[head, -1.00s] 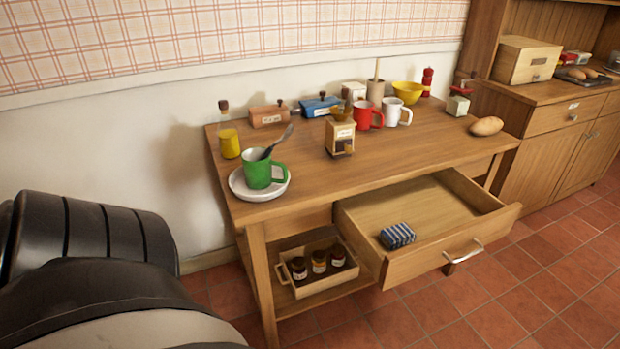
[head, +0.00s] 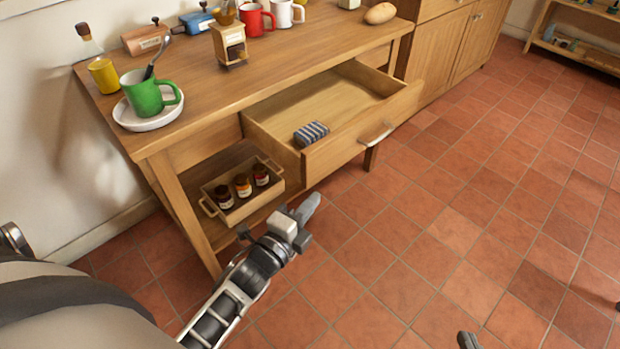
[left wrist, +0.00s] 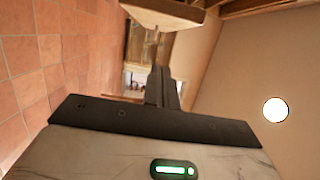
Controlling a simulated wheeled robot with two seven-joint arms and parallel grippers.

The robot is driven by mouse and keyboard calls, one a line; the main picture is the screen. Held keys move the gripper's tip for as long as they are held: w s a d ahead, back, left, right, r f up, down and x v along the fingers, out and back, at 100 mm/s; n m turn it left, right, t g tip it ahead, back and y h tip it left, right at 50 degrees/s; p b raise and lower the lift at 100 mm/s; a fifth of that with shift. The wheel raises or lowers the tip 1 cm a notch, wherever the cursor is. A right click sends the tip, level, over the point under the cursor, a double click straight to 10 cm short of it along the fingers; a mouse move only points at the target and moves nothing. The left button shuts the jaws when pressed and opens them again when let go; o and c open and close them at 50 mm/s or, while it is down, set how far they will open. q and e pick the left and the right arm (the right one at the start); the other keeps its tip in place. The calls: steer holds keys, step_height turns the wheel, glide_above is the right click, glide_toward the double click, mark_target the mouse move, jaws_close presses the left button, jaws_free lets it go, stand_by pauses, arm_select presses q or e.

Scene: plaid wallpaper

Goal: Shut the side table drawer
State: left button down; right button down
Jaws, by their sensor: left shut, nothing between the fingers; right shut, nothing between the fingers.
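The wooden side table (head: 190,80) has its drawer (head: 355,142) pulled well out. The drawer's front carries a metal handle (head: 377,133). A blue-striped packet (head: 311,133) lies inside the drawer. My left gripper (head: 308,208) is shut and empty, in front of and below the drawer front's left end, apart from it in the head view. In the left wrist view the shut fingers (left wrist: 161,88) point toward a wooden piece (left wrist: 165,12), seemingly the drawer. Only a dark tip of my right gripper (head: 467,341) shows at the bottom edge; it is shut.
A tray of small jars (head: 240,190) stands on the lower shelf. A green mug (head: 148,97) on a plate, a wooden grinder (head: 229,43), a red mug (head: 256,18) and a potato (head: 380,13) stand on top. The tiled floor (head: 450,230) before the drawer is clear.

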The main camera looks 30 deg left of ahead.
mark_target(310, 178)
arm_select(q)
steer(key=shift+w+a, duration=0.55)
steer(key=shift+w, duration=0.5)
steer(key=shift+w+a, duration=0.55)
steer(key=shift+w, duration=0.55)
steer(key=shift+w+a, duration=0.55)
steer(key=shift+w, duration=0.5)
arm_select(e)
steer(key=shift+r, duration=0.1)
